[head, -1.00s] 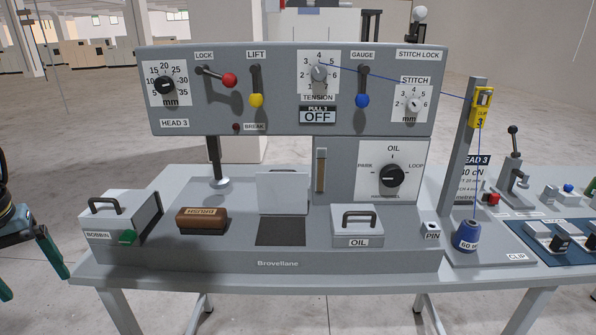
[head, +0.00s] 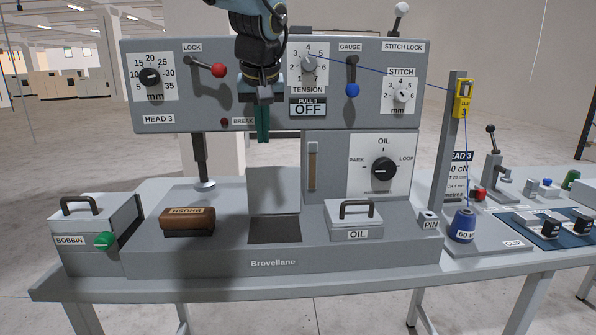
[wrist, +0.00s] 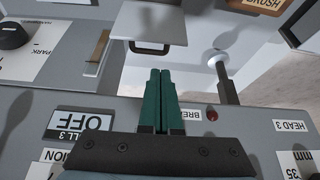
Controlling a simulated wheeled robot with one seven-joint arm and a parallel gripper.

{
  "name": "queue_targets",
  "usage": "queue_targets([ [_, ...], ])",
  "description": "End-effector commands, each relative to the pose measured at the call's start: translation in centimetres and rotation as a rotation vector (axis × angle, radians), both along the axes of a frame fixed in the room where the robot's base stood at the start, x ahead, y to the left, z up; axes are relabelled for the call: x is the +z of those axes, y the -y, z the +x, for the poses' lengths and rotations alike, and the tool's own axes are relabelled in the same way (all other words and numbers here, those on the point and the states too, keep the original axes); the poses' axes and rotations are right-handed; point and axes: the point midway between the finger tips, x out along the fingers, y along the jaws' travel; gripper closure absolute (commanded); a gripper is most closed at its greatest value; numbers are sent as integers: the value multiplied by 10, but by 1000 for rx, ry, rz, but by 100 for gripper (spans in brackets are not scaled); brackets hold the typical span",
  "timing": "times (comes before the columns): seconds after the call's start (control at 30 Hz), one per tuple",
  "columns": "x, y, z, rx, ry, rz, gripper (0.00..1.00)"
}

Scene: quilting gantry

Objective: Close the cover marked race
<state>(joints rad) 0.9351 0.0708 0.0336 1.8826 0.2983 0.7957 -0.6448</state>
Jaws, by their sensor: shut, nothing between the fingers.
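A grey flap cover (head: 274,190) stands upright, open, behind a dark square opening (head: 274,230) in the middle of the machine bed. I read no "race" label on it; its marked face is not visible. The wrist view shows the cover (wrist: 150,18) with a dark handle (wrist: 150,48) at its edge. My gripper (head: 262,140) hangs pointing down in front of the panel, above the cover and apart from it. Its green fingers (wrist: 160,72) are together and empty, pointing toward the cover's handle edge in the wrist view.
A bobbin box (head: 97,225) and a brown brush (head: 187,221) are left of the opening. The oil box (head: 354,221) is close on its right. A presser post (head: 201,165) stands behind the brush. The control panel (head: 300,110) with levers is behind my gripper.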

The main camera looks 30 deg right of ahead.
Motion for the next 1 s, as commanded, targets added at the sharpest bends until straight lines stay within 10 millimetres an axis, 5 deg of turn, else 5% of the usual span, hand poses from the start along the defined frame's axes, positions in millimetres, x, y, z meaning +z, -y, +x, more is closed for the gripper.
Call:
queue_targets([
  [0.23, 4, 22, -7, -14, 17, -15, 100],
  [0.7, -63, 35, 25, -13, 14, -12, 100],
  [1.0, -79, 39, 33, -13, 17, -15, 100],
])
